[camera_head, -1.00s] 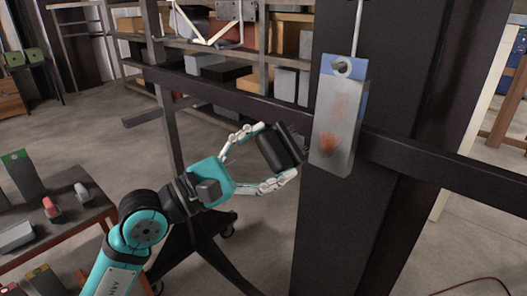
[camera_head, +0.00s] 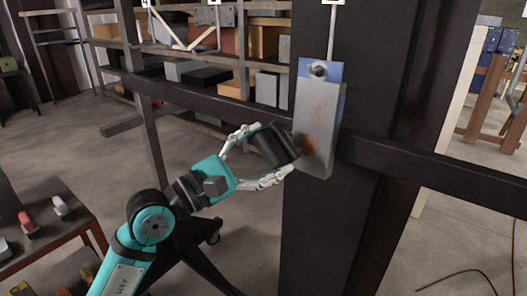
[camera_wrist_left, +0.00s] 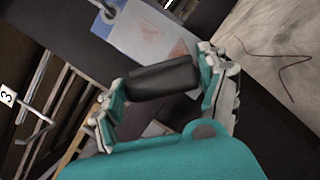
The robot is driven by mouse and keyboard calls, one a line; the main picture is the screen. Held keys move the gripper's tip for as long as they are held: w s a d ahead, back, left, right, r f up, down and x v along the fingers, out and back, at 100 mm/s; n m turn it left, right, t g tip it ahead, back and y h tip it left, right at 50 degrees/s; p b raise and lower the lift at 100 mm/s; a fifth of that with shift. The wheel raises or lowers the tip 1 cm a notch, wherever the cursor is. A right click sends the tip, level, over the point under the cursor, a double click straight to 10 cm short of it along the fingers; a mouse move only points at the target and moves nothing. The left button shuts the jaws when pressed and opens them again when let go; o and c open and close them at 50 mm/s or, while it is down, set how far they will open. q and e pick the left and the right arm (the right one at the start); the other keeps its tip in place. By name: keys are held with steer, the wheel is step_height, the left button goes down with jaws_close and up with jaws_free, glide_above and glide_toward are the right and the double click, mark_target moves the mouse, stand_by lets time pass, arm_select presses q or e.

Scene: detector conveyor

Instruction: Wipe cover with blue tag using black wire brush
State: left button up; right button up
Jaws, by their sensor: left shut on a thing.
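The cover is a grey metal plate (camera_head: 318,128) with a blue tag (camera_head: 318,70) at its top, hanging from a hook. Reddish smudges show on its face. My left gripper (camera_head: 268,155) is shut on the black brush (camera_head: 271,146), whose front side is at the lower left part of the cover; it looks to be touching, or very close. In the left wrist view the brush (camera_wrist_left: 163,79) lies between the two fingers, with the cover (camera_wrist_left: 146,38) behind it. The bristles are hidden. My right gripper is not in view.
A dark horizontal beam (camera_head: 200,101) and a wide dark post (camera_head: 372,140) stand right behind the cover. A table (camera_head: 50,245) with small red and white items is at left. Shelves with boxes (camera_head: 205,75) stand at the back.

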arm_select(q)
steer(key=shift+w+d, duration=0.6)
steer(key=shift+w, duration=0.15)
stand_by(0.4)
steer(key=shift+s, duration=0.1)
